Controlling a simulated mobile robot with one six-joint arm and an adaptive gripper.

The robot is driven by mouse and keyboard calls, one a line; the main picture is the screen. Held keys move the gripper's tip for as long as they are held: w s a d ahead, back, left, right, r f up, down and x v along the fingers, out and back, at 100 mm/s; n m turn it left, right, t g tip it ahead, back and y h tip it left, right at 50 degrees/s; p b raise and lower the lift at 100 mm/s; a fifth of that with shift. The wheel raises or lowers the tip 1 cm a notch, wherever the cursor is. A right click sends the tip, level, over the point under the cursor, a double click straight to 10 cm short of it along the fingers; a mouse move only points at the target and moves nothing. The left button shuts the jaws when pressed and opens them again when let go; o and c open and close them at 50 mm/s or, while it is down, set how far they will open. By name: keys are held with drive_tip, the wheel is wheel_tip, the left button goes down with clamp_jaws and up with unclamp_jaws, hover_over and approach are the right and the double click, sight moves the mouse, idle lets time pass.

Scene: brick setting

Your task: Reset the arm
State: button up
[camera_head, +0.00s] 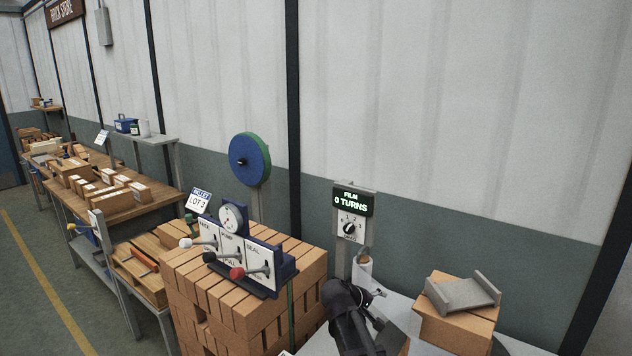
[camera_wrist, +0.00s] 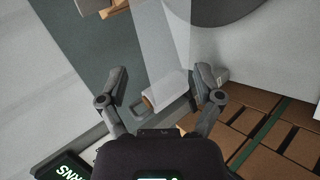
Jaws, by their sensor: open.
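My gripper (camera_head: 372,305) is at the lower middle of the head view, dark, over the grey surface beside the brick stack. In the wrist view my gripper (camera_wrist: 162,80) has its two fingers spread wide, with nothing held between them. A white film roll (camera_head: 363,272) with a handle stands just behind my gripper in the head view. The roll (camera_wrist: 168,92) shows between and beyond the fingers in the wrist view; I cannot tell how far away it is.
A film display (camera_head: 352,201) reads "0 TURNS" above a dial. A strapped brick stack (camera_head: 240,310) carries a panel of levers (camera_head: 235,258) left of my gripper. A wall (camera_head: 450,120) closes the back.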

drive_tip(key=s+f+m+g+y, duration=0.3)
drive_tip(key=s+y, duration=0.1)
drive_tip(key=s, duration=0.6)
drive_tip(key=s+f+m+g+y, duration=0.2)
drive_tip(key=s+f+g+y, duration=0.1)
drive_tip(key=s, duration=0.6)
drive_tip(key=shift+s+f+m+y, duration=0.4)
drive_tip(key=shift+f+y, duration=0.35)
drive_tip(key=shift+y, duration=0.05)
